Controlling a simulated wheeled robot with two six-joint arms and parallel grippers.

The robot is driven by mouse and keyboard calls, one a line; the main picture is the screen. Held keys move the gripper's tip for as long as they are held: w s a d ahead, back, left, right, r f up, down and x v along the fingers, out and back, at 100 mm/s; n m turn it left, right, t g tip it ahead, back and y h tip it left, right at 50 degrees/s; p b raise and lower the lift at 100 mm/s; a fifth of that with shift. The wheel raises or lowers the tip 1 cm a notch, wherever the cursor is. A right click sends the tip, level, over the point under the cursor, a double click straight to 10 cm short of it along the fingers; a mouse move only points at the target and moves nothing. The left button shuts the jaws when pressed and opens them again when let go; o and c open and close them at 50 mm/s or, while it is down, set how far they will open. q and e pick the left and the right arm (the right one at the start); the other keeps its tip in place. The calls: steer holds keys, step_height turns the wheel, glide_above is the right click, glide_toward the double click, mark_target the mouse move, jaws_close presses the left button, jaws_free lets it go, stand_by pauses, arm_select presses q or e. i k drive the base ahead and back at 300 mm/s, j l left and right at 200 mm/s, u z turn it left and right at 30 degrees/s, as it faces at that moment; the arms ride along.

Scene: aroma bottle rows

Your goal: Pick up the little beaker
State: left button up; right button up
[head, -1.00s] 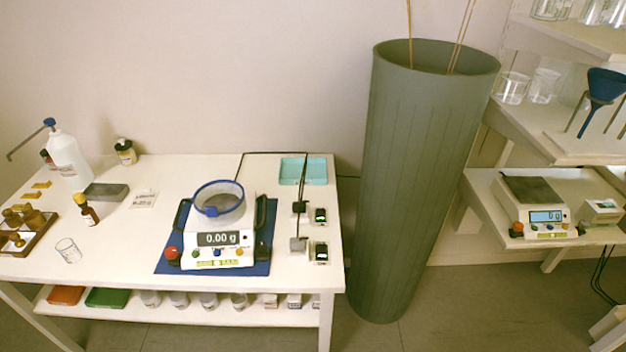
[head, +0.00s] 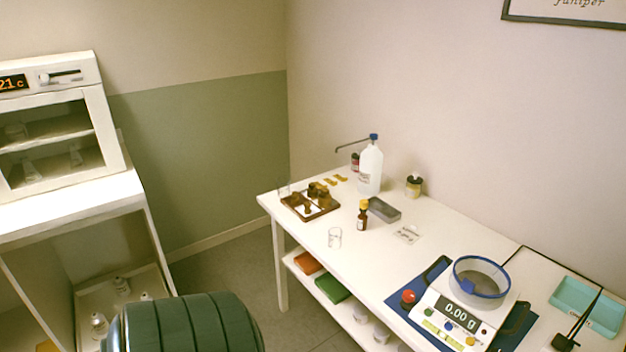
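Neither of my grippers shows in the head view.
A wooden tray with brass weights (head: 309,208), a white pump bottle (head: 370,170), a grey block (head: 384,209) and a balance (head: 466,306) share the table. A white oven-like cabinet (head: 50,130) stands at left. A dark green ribbed drum (head: 185,325) fills the bottom.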

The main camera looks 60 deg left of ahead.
mark_target(335, 233)
steer(key=u, duration=1.75)
